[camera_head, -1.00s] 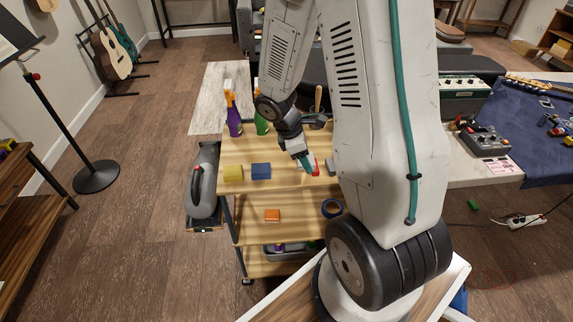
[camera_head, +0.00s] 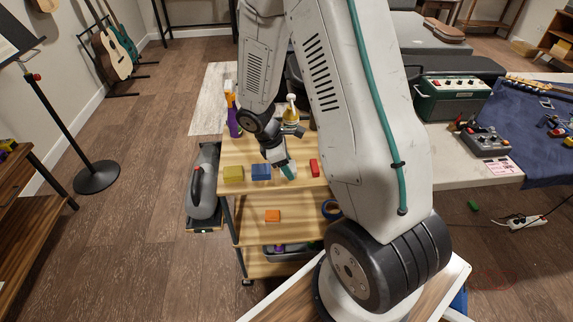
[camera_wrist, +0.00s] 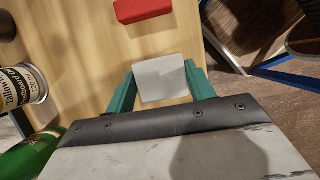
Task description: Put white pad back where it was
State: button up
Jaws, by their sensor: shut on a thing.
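The white pad (camera_wrist: 160,78) is a pale rectangular block between the two teal fingers of my gripper (camera_wrist: 160,88) in the wrist view. My gripper is shut on it from both sides. In the head view my gripper (camera_head: 288,170) is over the front part of the cart's wooden top (camera_head: 292,184), between a blue block (camera_head: 262,172) and a red block (camera_head: 314,167). The pad is largely hidden there by my fingers. I cannot tell whether it touches the wood.
A yellow block (camera_head: 233,173) sits left of the blue one. A labelled can (camera_wrist: 22,85) and green bottle (camera_wrist: 28,155) show in the wrist view. An orange block (camera_head: 272,215) lies one shelf lower.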

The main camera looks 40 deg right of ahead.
jog(key=o, duration=0.9)
jog(key=s+a+r+m+t, duration=0.1)
jog(key=a+r+m, duration=0.15)
jog(key=r, duration=0.75)
jog(key=a+r+m, duration=0.1)
jog(key=a+r, duration=0.3)
jog(key=r, duration=0.5)
jog(key=s+a+r+m+t+y, duration=0.1)
jog(key=s+a+r+m, duration=0.1)
jog(key=s, duration=0.4)
jog(key=s+a+r+m+t+y, duration=0.1)
jog(key=s+a+r+m, duration=0.2)
jog(key=s+r, duration=0.2)
jog(key=s+a+r+m+y, duration=0.1)
jog(key=s+a+r+m, duration=0.1)
jog(key=s, duration=0.5)
jog(key=shift+s+a+r+m+t+y, duration=0.2)
jog(key=shift+a+r, duration=0.05)
jog(key=shift+r, duration=0.35)
jog(key=shift+s+a+r+m+t+y, duration=0.15)
jog(key=shift+s+a+r+t+y, duration=0.05)
jog(key=shift+r, duration=0.35)
